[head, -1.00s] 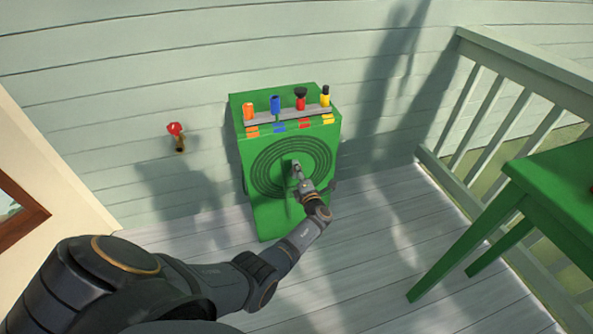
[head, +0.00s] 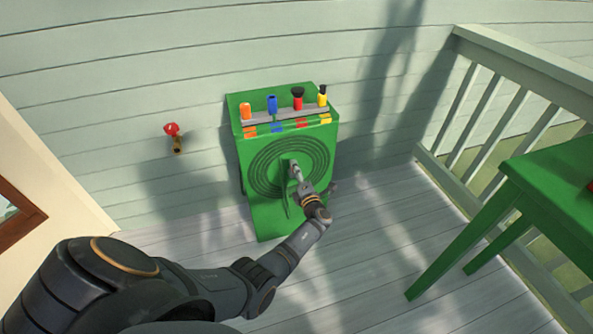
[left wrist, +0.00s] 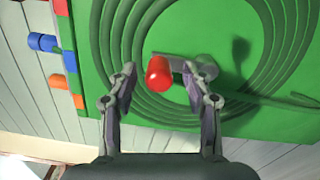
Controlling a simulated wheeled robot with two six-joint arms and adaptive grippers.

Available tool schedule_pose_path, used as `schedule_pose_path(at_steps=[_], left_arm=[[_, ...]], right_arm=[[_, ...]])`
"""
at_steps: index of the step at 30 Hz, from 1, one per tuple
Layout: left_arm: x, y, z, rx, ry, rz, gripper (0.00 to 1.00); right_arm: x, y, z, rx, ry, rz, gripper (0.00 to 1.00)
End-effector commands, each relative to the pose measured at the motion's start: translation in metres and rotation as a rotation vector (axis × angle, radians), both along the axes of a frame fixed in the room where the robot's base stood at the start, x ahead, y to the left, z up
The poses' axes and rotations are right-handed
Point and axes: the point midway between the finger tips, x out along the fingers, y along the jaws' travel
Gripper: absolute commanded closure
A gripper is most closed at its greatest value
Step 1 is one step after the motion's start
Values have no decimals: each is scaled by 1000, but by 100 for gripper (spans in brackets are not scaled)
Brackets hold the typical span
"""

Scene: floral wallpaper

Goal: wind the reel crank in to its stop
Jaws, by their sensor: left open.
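The green reel box (head: 262,218) stands against the wall, with dark green hose coils (head: 262,165) on its front. In the left wrist view, the crank has a grey arm (left wrist: 190,62) and a red knob (left wrist: 158,74). My left gripper (head: 297,181) is in front of the coils and hides most of the crank in the head view. In the left wrist view, my left gripper (left wrist: 159,78) is open, with one finger on each side of the red knob. Whether a finger touches the knob is unclear. My right gripper is not in view.
A rack (head: 288,116) on the box top holds orange, blue, red and yellow nozzles. A red-handled tap (head: 173,131) is on the wall at left. A green table (head: 550,180) and railing (head: 465,100) stand at right. The deck before the box is clear.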

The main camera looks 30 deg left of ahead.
Motion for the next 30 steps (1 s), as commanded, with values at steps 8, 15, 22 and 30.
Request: schedule_pose_path(at_steps=[8,15,22,30], left_arm=[[-33,-40,-1,-4,1,-2,50],[-42,-50,0,-1,0,0,50],[-42,-49,0,-1,0,0,50],[-55,-40,-15,-117,-62,33,50]], right_arm=[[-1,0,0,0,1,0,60],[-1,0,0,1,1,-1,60],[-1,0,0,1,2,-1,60],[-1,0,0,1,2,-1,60]])
